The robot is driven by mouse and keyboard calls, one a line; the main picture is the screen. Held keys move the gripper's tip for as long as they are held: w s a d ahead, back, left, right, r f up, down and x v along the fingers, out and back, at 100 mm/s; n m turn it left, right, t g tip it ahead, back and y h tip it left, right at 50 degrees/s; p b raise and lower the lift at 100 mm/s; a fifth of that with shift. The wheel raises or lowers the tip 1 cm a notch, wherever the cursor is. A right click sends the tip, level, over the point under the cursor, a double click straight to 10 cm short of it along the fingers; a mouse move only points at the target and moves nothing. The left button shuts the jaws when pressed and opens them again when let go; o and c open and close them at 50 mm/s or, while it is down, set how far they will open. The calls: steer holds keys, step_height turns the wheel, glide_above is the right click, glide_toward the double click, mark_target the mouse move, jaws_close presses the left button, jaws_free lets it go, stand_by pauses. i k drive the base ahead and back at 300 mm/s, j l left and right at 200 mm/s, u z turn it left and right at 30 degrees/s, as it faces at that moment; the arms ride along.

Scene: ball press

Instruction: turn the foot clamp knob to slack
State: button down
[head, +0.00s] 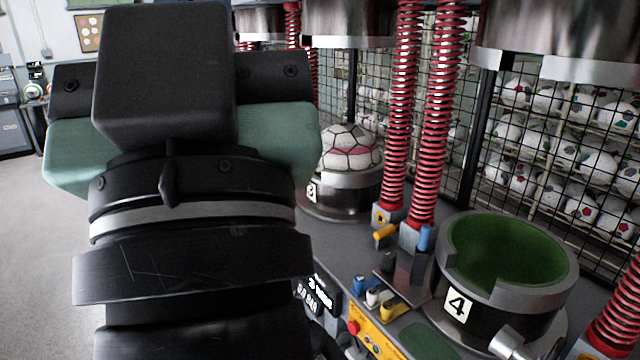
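My gripper (180,150) fills the left of the head view, seen from behind as a black body with green side parts. Its fingertips are hidden, so I cannot see whether it is open or holds anything. No knob is clearly marked as the foot clamp knob. Small blue (365,285), white (378,297) and yellow (396,309) controls sit in a row on the bench, right of my arm. A yellow handle (385,233) and a blue one (425,238) stand behind them near the spring bases. I cannot tell whether any of these is the knob.
Station 4's green-lined cup (510,250) stands at the right, with a silver cylinder (508,343) at its front. A ball (350,148) sits in a cup behind. Red spring columns (440,110) rise between them. A yellow panel with a red button (354,327) lies in front.

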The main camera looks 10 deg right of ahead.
mark_target(389, 255)
steer(key=i+j, duration=0.2)
steer(key=j, duration=0.15)
steer(key=i+j+z, duration=0.1)
steer(key=j, duration=0.2)
steer(key=i+j, duration=0.25)
steer(key=i+j+z, duration=0.1)
steer(key=j, duration=0.35)
steer(key=l+z, duration=0.1)
steer(key=z, duration=0.3)
steer(key=i+l+z, duration=0.1)
steer(key=z, duration=0.3)
steer(key=i+z, duration=0.1)
steer(key=z, duration=0.35)
steer(key=i+z, duration=0.1)
steer(key=z, duration=0.3)
steer(key=i+l+z, duration=0.1)
steer(key=i+z, duration=0.25)
steer(key=i, duration=0.35)
